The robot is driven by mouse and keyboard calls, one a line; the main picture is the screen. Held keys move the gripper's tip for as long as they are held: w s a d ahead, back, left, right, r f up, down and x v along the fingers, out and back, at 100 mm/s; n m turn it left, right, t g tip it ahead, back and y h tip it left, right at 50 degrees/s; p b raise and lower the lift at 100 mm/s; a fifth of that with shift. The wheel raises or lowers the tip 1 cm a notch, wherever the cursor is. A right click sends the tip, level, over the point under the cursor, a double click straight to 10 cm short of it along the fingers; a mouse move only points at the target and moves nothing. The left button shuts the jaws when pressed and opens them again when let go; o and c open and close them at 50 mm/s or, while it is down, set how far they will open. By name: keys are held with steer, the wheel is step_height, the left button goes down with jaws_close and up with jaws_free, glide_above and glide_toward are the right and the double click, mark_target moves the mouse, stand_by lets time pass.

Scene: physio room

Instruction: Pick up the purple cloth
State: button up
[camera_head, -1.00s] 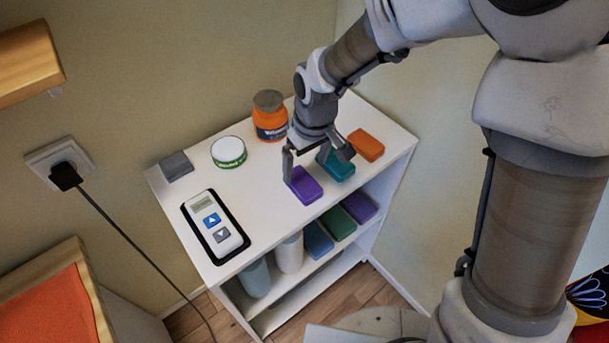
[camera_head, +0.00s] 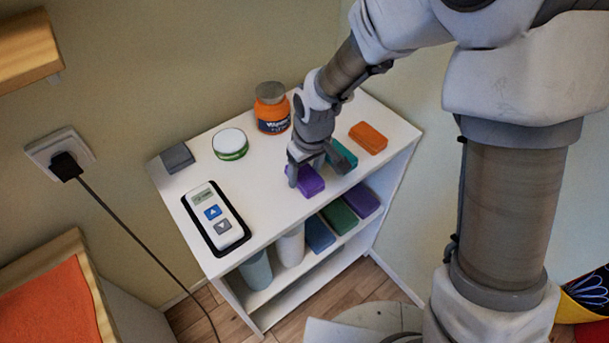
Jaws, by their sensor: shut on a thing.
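The purple cloth (camera_head: 309,182) is a small folded block on the white shelf top, near its front edge. My gripper (camera_head: 305,174) points down over it with its fingers at the cloth's sides, shut on it. The fingers hide part of the cloth's back and left. The cloth appears to be at the level of the shelf top; I cannot tell whether it is lifted.
A teal cloth (camera_head: 343,156) lies close on the right, an orange cloth (camera_head: 368,137) beyond it. An orange jar (camera_head: 272,109), a round tin (camera_head: 230,144), a grey block (camera_head: 177,158) and a white remote (camera_head: 215,217) share the shelf top (camera_head: 262,200).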

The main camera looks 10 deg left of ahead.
mark_target(308, 173)
steer(key=c, duration=0.5)
steer(key=shift+r, duration=0.55)
steer(key=r, duration=0.2)
steer(key=d+r+p, duration=0.1)
steer(key=r, duration=0.1)
steer(key=shift+s+d, duration=0.1)
steer(key=shift+s, duration=0.1)
steer(key=s+d+r+p, duration=0.1)
steer(key=s+d+r, duration=0.3)
steer(key=d, duration=0.5)
step_height(308, 173, up, 2)
steer(key=shift+s+d, duration=0.2)
steer(key=shift+s, duration=0.05)
